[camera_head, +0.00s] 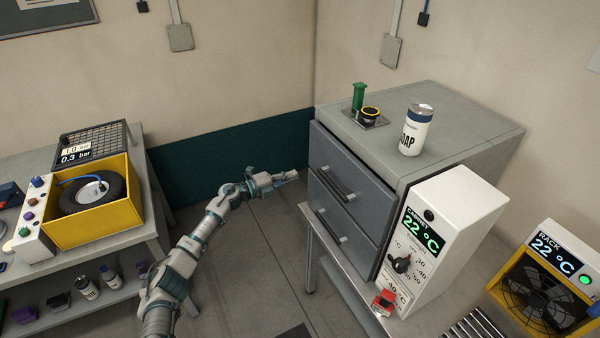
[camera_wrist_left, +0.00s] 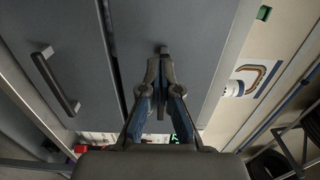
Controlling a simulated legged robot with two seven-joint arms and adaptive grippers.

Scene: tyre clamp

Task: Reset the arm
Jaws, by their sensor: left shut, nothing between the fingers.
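My left arm reaches in from the bottom of the head view. Its gripper (camera_head: 288,176) is shut and empty, just left of the grey drawer cabinet (camera_head: 455,125). In the left wrist view the gripper's fingers (camera_wrist_left: 162,68) are together in front of a drawer handle (camera_wrist_left: 163,49), partly hiding it. I cannot tell whether they touch it. The other drawer handle (camera_wrist_left: 55,84) shows clear at the left. In the head view the upper drawer (camera_head: 345,172) seems to stand slightly out. The lower drawer (camera_head: 340,222) is below it. My right gripper is not in view.
A soap can (camera_head: 414,130) and a green-handled tool (camera_head: 358,97) stand on the cabinet. A white control box (camera_head: 455,225) stands at its front right. A yellow box (camera_head: 105,215) with a tyre sits on the left bench. Open floor (camera_head: 250,260) lies between.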

